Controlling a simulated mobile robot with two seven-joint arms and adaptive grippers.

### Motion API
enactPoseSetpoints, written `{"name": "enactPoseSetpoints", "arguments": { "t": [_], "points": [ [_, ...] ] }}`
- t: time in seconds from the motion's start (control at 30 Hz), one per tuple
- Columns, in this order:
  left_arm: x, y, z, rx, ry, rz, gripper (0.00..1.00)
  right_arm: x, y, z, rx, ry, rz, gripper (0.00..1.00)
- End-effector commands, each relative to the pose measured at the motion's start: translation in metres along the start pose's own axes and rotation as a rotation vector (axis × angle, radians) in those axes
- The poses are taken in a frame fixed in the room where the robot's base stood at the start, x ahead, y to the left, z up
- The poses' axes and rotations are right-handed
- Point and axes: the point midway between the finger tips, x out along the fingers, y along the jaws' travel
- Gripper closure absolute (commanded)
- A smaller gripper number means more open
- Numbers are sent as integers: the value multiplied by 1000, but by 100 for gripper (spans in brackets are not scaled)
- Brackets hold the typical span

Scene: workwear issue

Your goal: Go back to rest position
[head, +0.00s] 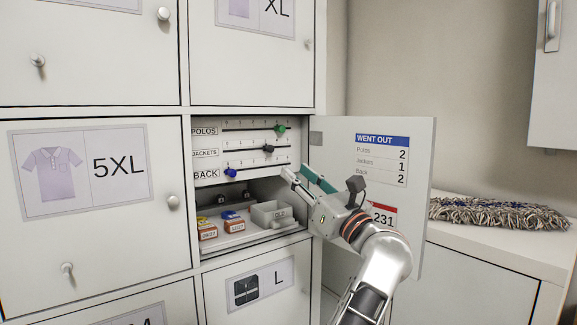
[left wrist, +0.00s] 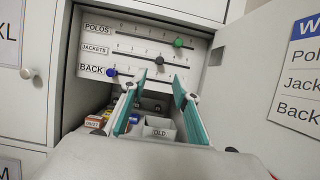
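My left gripper (head: 299,174) is open and empty in front of the open locker, beside its door. In the left wrist view its two teal-lined fingers (left wrist: 159,80) stand apart, pointing at the slider panel (left wrist: 140,35). The green knob (head: 281,128) is on the POLOS rail, right of the middle. The dark grey knob (head: 268,149) is on the JACKETS rail and shows just beyond the fingertips in the wrist view (left wrist: 159,61). The blue knob (head: 231,172) is near the left end of the BACK rail. My right gripper is not in view.
The open door (head: 421,190) with a WENT OUT card (head: 381,160) stands close right of my gripper. Inside the locker are labelled small boxes (head: 235,226) and a grey OLD bin (head: 270,214). A mop head (head: 498,214) lies on the right counter.

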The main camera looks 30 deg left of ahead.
Motion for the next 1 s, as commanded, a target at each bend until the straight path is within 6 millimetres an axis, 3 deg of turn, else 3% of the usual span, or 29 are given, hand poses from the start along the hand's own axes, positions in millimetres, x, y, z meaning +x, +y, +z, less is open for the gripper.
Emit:
{"name": "enactPoseSetpoints", "arguments": {
  "t": [0.2, 0.73, 0.87, 1.0],
  "points": [
    [-13, 0, 0, 0, 0, 0, 70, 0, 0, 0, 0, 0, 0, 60],
    [-14, 0, -2, 15, -9, -1, 70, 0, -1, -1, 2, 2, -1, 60],
    [-22, 2, -17, 141, -86, -13, 70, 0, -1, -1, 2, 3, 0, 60],
    [-48, 1, -48, 431, -274, -56, 70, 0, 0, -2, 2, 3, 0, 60]
  ]
}}
